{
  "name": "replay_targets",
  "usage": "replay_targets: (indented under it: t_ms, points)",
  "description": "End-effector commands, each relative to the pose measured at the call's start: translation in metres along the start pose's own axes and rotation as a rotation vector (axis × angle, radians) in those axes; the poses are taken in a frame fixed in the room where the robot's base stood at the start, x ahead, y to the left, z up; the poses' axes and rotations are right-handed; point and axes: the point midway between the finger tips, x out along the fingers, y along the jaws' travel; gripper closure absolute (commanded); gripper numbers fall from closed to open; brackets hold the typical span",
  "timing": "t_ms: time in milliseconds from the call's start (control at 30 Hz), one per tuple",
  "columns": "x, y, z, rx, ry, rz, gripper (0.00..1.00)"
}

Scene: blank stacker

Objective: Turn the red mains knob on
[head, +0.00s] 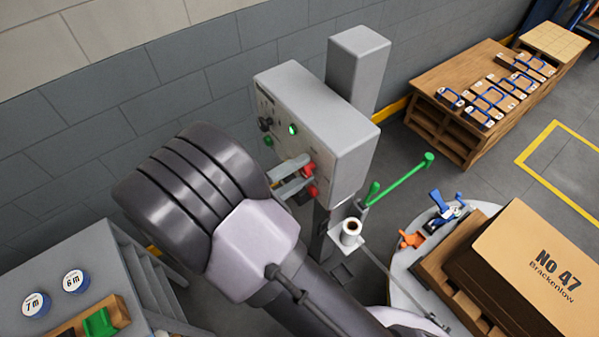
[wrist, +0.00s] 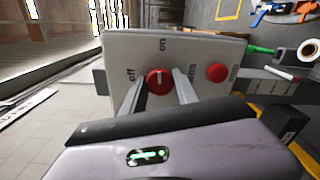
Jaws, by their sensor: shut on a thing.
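The red mains knob (wrist: 158,82) is on the grey control panel (wrist: 115,47) in the wrist view. The word "off" is at its left and "on" above it. A pale line on the knob looks upright in this view, towards "on", but it is small. My gripper (wrist: 161,94) has one finger on each side of the knob and is shut on it. In the head view my gripper (head: 291,178) reaches the lower front of the control box (head: 325,115). The knob is hard to make out there, partly hidden by the fingers.
A second red button (wrist: 217,72) sits right of the knob. A green lamp (head: 293,129) is lit on the panel.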

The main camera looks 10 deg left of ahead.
Motion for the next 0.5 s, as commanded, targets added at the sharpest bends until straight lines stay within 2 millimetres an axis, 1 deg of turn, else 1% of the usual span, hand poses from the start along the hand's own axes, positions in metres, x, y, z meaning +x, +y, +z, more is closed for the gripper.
replay_targets:
  t_ms: [200,500]
  points:
    - [0.0000,-0.0010,0.0001,0.073,-0.001,0.000,1.00]
    - [0.0000,-0.0005,0.0002,0.106,0.000,0.000,1.00]
